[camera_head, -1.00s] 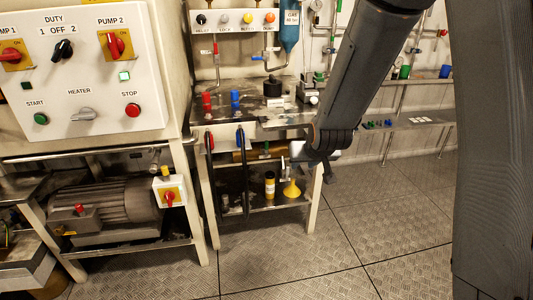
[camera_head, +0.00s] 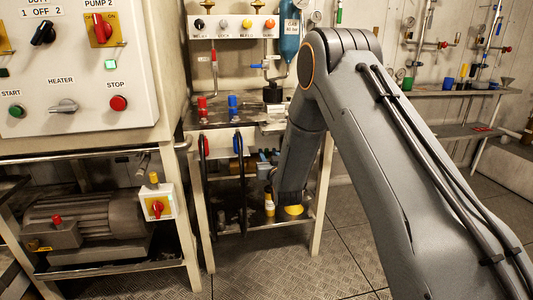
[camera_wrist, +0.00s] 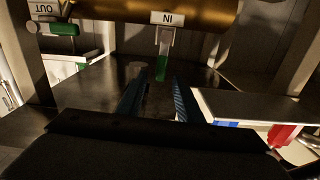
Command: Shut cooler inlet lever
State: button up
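The cooler is a brass cylinder (camera_wrist: 200,14) at the top of the wrist view. Its inlet lever (camera_wrist: 162,62), a green-tipped handle under the IN label (camera_wrist: 175,18), points down in the picture, square to the cylinder. My gripper (camera_wrist: 158,85) is open, with its two dark blue fingers apart. The lever's tip shows between the fingertips in the picture; I cannot tell whether it is between them in depth. In the head view my gripper (camera_head: 265,160) is under the bench beside the cooler, partly hidden by my arm.
A second green lever (camera_wrist: 60,29) is by the OUT label at the upper left. In the head view, a bench leg (camera_head: 322,195) stands right of my forearm, and hoses hang left.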

aim_at(267, 151)
jog(key=shift+w+a, duration=0.15)
jog(key=shift+w, duration=0.8)
jog(key=shift+w+a, duration=0.15)
jog(key=shift+w, duration=0.75)
grip_shut()
